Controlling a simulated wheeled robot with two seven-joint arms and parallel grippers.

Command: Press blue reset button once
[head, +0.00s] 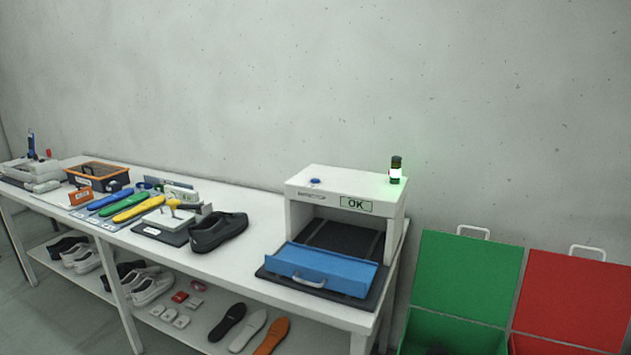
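A small blue button (315,181) sits on the top of the white inspection box (298,216), near its left front side. The box stands at the right end of the long white table and bears a display (356,204) reading "OK". A lamp (395,172) on its top right glows green. A blue flap with a handle (322,270) lies lowered in front of the box's opening. Neither of my grippers shows in the head view.
A black shoe (218,231) stands on the white table (240,278) left of the box. Shoes and insoles rest on the lower shelf. Green (465,275) and red (575,298) bins stand at right.

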